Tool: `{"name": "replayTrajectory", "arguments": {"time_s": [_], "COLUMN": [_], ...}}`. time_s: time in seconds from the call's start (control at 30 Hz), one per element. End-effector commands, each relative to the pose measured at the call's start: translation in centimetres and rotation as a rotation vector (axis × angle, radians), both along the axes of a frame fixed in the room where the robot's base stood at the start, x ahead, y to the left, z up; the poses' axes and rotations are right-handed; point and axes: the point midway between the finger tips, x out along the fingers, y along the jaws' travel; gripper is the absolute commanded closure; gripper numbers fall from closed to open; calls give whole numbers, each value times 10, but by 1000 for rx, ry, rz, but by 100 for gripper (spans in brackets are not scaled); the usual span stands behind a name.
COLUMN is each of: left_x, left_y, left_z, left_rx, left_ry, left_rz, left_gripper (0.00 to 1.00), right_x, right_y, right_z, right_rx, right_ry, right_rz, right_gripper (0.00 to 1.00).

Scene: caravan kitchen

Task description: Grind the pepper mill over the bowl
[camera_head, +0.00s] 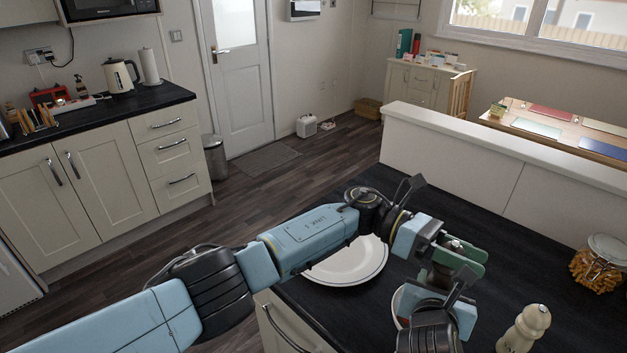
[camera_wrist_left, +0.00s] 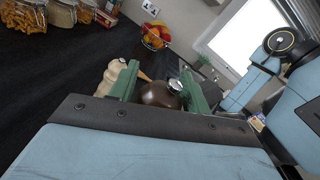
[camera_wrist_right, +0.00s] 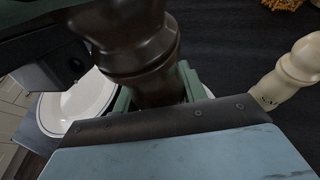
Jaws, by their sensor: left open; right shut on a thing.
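A dark brown pepper mill (camera_wrist_right: 140,45) is upright in my right gripper (camera_wrist_right: 157,92), which is shut on its body. In the head view, the arms mostly cover the mill (camera_head: 440,275). My left gripper (camera_head: 456,256) is open, its green fingers on either side of the mill's top. The left wrist view shows the mill's brown head (camera_wrist_left: 160,94) and silver knob between these fingers; whether they touch it I cannot tell. The white bowl (camera_head: 397,304) is on the dark counter below and beside the mill, mostly hidden by my right gripper.
A white plate (camera_head: 350,265) lies left of the bowl, partly behind my left arm. A cream mill (camera_head: 525,330) stands at the front right. A pasta jar (camera_head: 598,262) is at the right edge. The dark counter (camera_head: 510,255) between them is clear. A fruit basket (camera_wrist_left: 155,37) stands farther off.

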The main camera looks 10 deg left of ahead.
Motion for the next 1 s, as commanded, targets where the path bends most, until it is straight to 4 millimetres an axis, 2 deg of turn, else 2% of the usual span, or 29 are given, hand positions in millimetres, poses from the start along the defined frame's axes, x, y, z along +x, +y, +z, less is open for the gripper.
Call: {"name": "replayTrajectory", "arguments": {"time_s": [0.67, 1.0], "left_x": [6, 12], "left_y": [0, 69], "left_z": [0, 0], "left_rx": [-2, 0], "left_ry": [0, 2], "left_rz": [402, 409], "left_gripper": [53, 53], "right_x": [0, 0], "right_y": [0, 0], "right_z": [1, 1], "right_rx": [0, 0], "right_ry": [-2, -2], "right_rz": [0, 0], "right_gripper": [80, 80]}}
